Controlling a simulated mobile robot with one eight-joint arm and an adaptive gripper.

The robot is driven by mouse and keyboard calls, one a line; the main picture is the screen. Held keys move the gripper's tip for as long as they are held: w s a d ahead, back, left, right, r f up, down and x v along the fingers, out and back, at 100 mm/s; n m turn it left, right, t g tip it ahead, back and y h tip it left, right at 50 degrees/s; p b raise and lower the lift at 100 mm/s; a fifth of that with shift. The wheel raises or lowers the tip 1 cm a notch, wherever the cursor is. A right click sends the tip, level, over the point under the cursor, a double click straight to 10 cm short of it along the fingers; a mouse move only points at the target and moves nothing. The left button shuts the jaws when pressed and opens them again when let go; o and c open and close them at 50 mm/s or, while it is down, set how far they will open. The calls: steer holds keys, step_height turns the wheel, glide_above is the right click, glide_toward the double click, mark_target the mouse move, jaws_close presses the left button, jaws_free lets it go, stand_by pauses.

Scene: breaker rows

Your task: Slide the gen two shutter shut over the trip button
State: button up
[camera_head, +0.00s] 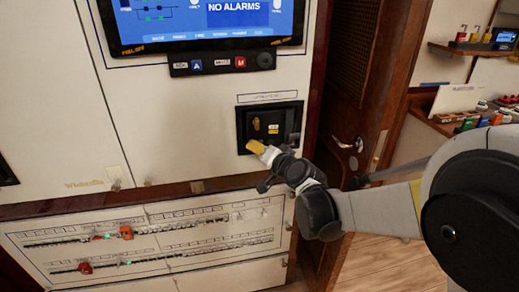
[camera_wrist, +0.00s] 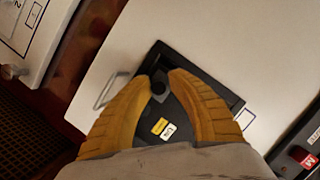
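A black recessed housing (camera_head: 243,126) is set in the white cabinet front in the head view. It holds a small tan part and a yellow label (camera_head: 273,129). My gripper (camera_head: 257,147) is at the housing's lower edge. In the wrist view, the two yellow fingers of my gripper (camera_wrist: 160,80) reach over the housing (camera_wrist: 228,96) with a gap between their tips. I cannot clearly make out the shutter or the trip button.
A screen (camera_head: 205,20) reading "NO ALARMS" and a button strip (camera_head: 222,63) are above. A lower breaker panel (camera_head: 150,240) has red and orange pieces. A wooden door (camera_head: 345,90) with a handle stands right of the cabinet. Shelves with small items are at far right.

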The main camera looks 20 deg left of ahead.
steer(key=shift+o, duration=1.1)
steer(key=shift+s+a, duration=0.1)
steer(key=shift+a, duration=0.05)
steer(key=v, duration=1.2)
